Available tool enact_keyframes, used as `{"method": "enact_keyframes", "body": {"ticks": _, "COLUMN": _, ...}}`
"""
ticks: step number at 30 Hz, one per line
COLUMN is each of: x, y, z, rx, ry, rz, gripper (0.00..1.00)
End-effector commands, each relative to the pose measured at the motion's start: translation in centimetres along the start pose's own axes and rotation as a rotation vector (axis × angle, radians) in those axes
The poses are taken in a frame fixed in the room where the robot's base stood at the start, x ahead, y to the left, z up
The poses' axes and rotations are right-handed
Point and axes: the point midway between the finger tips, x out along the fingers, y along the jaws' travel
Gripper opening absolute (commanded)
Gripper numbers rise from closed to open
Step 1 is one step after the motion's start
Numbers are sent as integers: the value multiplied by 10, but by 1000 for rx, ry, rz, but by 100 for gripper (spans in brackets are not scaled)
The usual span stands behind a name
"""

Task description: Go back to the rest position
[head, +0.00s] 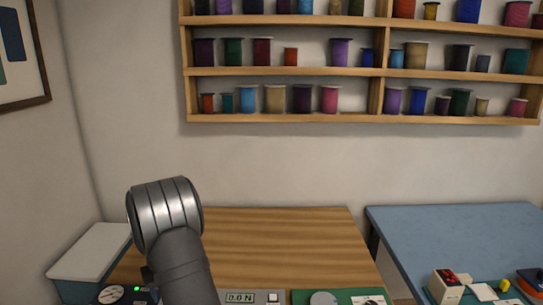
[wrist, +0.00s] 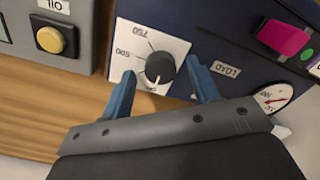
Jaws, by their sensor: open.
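In the wrist view, my gripper (wrist: 161,69) is open, with its two blue fingers spread apart. The fingertips point at a dark round knob (wrist: 158,66) on a white dial plate (wrist: 138,43), one finger to either side of it in the picture. A clear gap shows between the knob and each finger, and nothing is held. How far the fingertips are from the panel is hard to tell. In the head view only my grey arm shows, over the wooden table (head: 275,240); my gripper is hidden there.
The dark blue panel (wrist: 232,50) also carries a pink part (wrist: 283,40) and a round gauge (wrist: 273,97). A grey box with a yellow button (wrist: 50,40) stands beside it. In the head view, a blue table (head: 450,235) is at right, and spool shelves (head: 285,118) hang behind.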

Motion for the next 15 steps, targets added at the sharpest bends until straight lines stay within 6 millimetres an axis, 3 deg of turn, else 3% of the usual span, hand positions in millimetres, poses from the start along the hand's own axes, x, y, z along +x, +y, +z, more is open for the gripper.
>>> {"method": "enact_keyframes", "body": {"ticks": 15, "x": -98, "y": 0, "z": -1, "rx": -1, "ry": 4, "rz": 0, "gripper": 56}}
